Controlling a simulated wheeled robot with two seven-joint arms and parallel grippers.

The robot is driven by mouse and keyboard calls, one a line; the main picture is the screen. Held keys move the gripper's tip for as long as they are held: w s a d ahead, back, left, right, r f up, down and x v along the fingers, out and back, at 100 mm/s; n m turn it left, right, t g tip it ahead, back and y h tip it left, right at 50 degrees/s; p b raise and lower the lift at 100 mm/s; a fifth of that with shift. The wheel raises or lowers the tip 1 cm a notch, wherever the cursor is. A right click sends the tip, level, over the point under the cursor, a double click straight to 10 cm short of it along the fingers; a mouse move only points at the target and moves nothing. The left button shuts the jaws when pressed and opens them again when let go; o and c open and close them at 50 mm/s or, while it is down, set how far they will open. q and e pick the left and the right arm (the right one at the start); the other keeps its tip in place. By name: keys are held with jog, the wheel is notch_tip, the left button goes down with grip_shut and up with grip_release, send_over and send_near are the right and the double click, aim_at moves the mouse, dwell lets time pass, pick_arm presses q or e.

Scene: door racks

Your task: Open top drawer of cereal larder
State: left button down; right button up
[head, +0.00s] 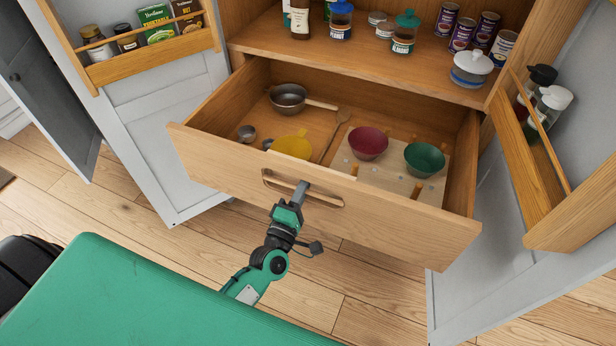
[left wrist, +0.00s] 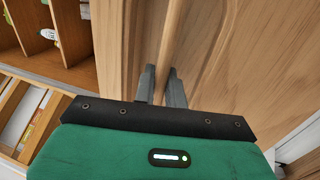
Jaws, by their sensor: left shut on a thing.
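The top drawer (head: 420,222) of the wooden larder is pulled well out, with its inside showing in the head view. Its front carries a long wooden handle (head: 328,204). My left gripper (head: 299,194) is at the middle of the drawer front, shut on the handle. In the left wrist view, the two grey fingers (left wrist: 162,82) are close together against wood, with the handle partly hidden between them. My right gripper is not in view.
Inside the drawer are a saucepan (head: 289,97), a yellow bowl (head: 291,146), a dark red bowl (head: 368,142), and a green bowl (head: 424,158). A shelf (head: 350,62) with jars and cans is above. Open doors with racks (head: 150,65) (head: 540,170) flank the drawer.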

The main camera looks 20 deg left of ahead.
pick_arm(q)
jog(key=shift+r+v, duration=0.25)
jog(key=shift+v, duration=0.75)
jog(key=c, duration=1.6)
grip_release()
jog(key=shift+s, duration=0.1)
jog(key=shift+o, duration=0.2)
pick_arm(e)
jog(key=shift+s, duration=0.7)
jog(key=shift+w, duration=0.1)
pick_arm(q)
jog(key=b+v, duration=0.2)
jog(key=v, duration=1.1)
jog(key=shift+s+f, duration=0.15)
jog(key=shift+s, duration=0.25)
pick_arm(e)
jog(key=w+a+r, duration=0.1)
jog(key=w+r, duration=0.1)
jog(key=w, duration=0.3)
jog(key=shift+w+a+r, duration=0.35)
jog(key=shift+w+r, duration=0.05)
